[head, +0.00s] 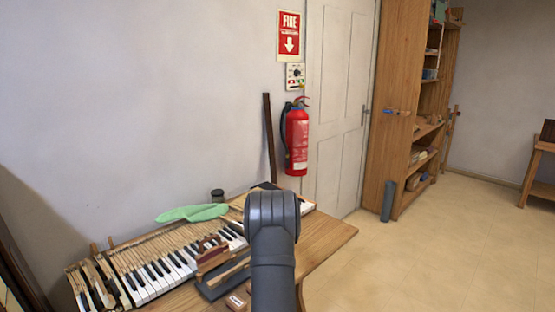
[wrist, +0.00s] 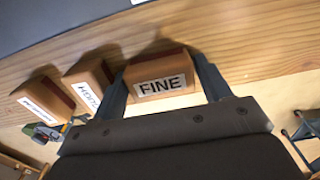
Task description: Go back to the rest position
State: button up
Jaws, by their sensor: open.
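My gripper (wrist: 161,68) shows in the wrist view with its two dark fingers apart. A wooden block with a white label reading FINE (wrist: 165,84) lies between the fingers in that picture, near or on the wooden table (wrist: 255,45). I cannot tell whether the fingers touch it. In the head view my own dark grey arm rises in front of the table, and the gripper is hidden there.
Two more labelled blocks, one near the middle (wrist: 90,78) and one further left (wrist: 42,98), stand beside the FINE block. The piano keyboard (head: 150,277), a green cloth (head: 192,213) and a dark jar (head: 217,195) are on the table.

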jog(key=shift+r, duration=2.15)
